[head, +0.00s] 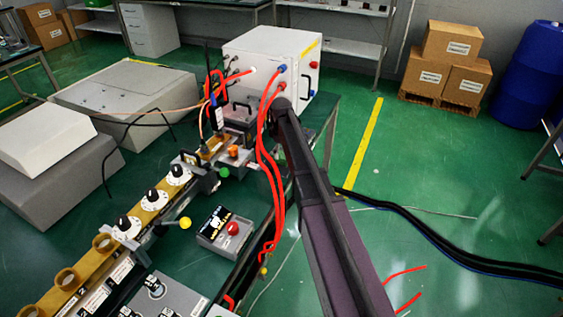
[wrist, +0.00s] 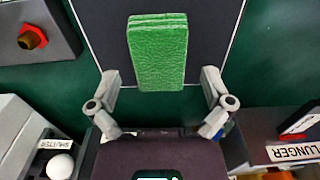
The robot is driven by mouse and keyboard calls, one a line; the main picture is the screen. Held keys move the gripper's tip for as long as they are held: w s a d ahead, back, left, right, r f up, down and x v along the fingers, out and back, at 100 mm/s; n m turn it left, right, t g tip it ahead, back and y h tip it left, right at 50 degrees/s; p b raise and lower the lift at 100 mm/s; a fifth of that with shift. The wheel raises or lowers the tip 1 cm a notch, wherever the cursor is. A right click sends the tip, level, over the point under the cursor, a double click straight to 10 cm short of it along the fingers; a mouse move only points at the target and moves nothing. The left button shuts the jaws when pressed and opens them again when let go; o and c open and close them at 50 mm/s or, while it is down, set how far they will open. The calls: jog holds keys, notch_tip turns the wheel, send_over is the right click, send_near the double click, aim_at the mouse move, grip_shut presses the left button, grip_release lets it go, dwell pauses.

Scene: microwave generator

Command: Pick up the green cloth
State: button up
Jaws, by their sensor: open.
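The green cloth (wrist: 158,52) shows in the wrist view as a flat, folded rectangle lying on a dark grey panel. My gripper (wrist: 160,82) is open, its two grey fingers spread to the left and right of the cloth's near end. The fingers are apart from the cloth and nothing is between them that they touch. I cannot make out the cloth in the head view, where my arm and the equipment block part of the scene.
A red-orange knob (wrist: 32,37), a white ball knob (wrist: 60,167) and a "PLUNGER" label (wrist: 295,152) surround the panel. In the head view, a white box (head: 262,62) with red cables (head: 262,145) stands beside my arm.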

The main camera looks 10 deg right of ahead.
jog(key=shift+f+b, duration=0.85)
jog(key=shift+f, duration=0.3)
jog(key=c, duration=0.8)
jog(key=shift+r, duration=0.1)
jog(key=shift+r, duration=0.15)
notch_tip(320, 180, up, 3)
jog(key=p, duration=0.3)
jog(key=s, duration=0.5)
jog(key=s+r+p, duration=0.1)
jog(key=s, duration=0.4)
jog(key=s+p, duration=0.1)
jog(key=s, duration=0.5)
jog(key=shift+r, duration=0.3)
